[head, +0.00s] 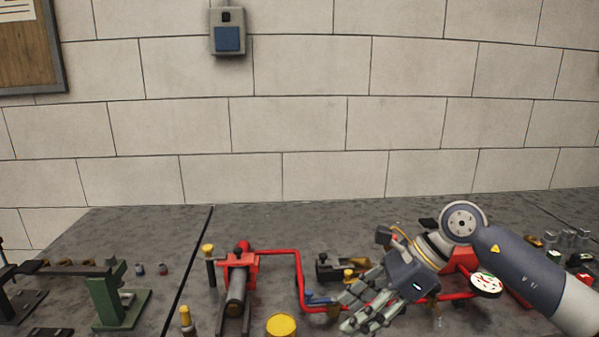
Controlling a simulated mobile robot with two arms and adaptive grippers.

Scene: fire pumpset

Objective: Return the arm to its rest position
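My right arm comes in from the lower right. Its gripper (352,312) hangs over the red-piped pumpset on the table, with its fingers pointing down and left. The two fingertips look spread apart, and I see nothing held between them. The gripper and wrist hide part of the red pipe (299,270) and the fittings behind them. I cannot tell whether the fingers touch anything below. My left arm and gripper are not in view.
A grey table (150,225) carries the pumpset. A red-clamped cylinder (237,280), a yellow round cap (281,325) and a white-faced gauge (486,285) stand near the arm. A green stand (112,300) is at the left. The table's back strip is clear before the block wall.

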